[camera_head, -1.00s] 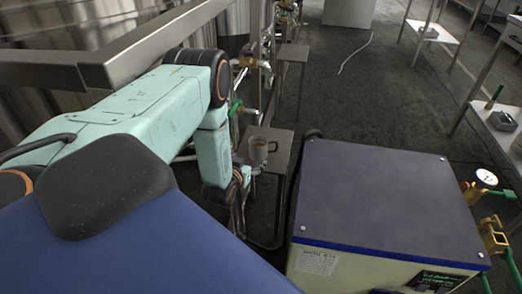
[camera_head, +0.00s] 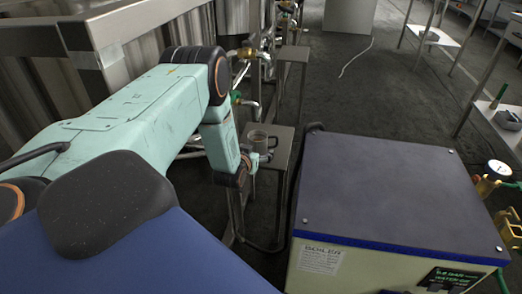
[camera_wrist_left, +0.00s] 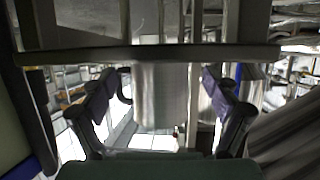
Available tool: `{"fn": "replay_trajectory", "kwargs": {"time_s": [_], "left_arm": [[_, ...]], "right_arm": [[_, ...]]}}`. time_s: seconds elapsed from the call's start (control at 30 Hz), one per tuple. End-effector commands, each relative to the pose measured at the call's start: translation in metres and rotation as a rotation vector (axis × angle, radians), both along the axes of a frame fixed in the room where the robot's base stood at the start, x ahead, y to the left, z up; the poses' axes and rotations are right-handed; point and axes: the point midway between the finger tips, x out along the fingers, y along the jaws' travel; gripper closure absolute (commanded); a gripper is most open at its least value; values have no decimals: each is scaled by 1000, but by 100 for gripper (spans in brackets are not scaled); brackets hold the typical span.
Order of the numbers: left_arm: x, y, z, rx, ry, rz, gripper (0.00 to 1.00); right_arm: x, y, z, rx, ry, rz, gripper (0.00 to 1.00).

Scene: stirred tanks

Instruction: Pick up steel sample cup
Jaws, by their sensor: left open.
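The steel sample cup (camera_head: 259,141) is a grey metal mug with a side handle. In the head view it stands on a small metal stand (camera_head: 283,142), just beyond my left gripper (camera_head: 246,171). In the left wrist view the picture appears upside down, and the cup (camera_wrist_left: 160,95) hangs from the stand's edge line (camera_wrist_left: 150,53) in the middle. Its handle points left. My left gripper (camera_wrist_left: 160,105) is open, with one finger on each side of the cup and visible gaps. My right gripper is out of view.
A boiler box (camera_head: 390,195) with a dark flat top stands close on the right of the stand. Pipes and valves (camera_head: 245,53) and a large steel tank (camera_head: 130,35) are at the left. Open floor (camera_head: 370,90) lies behind the boiler.

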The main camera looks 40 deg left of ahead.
Motion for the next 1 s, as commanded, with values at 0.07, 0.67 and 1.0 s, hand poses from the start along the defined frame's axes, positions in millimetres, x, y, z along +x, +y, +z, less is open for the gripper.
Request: {"fn": "replay_trajectory", "kwargs": {"time_s": [0.07, 0.67, 1.0], "left_arm": [[3, 1, -2, 0, 0, 0, 12], [4, 1, -1, 0, 1, 0, 38], [3, 1, -1, 0, 1, 0, 67]], "right_arm": [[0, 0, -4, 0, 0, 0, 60], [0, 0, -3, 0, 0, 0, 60], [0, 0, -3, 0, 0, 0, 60]]}}
